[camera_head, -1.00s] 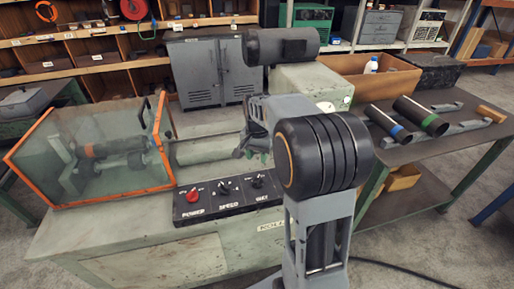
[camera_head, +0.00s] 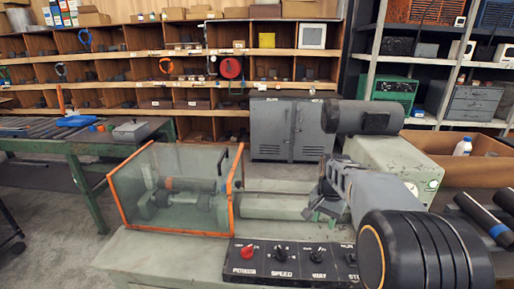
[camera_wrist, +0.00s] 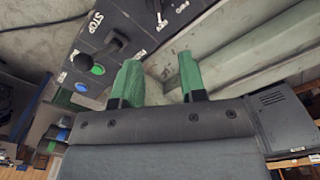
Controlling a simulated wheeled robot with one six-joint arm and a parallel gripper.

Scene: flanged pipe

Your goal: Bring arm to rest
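My gripper (camera_head: 322,205) hangs in front of my arm, above the right part of the green-grey machine, behind its control panel (camera_head: 290,262). In the wrist view the two green fingers of my gripper (camera_wrist: 162,80) stand apart with nothing between them, so it is open and empty. A black lever knob, the word STOP and a green and a blue button show on the panel (camera_wrist: 110,35) in that view. My arm is bent, with its thick black joint at the lower right of the head view.
A glass guard with an orange frame (camera_head: 125,207) covers a pipe on the machine's left. An open cardboard box (camera_head: 488,168) and dark pipes with coloured bands (camera_head: 497,229) lie at the right. A grey cabinet (camera_head: 268,128) and shelves stand behind.

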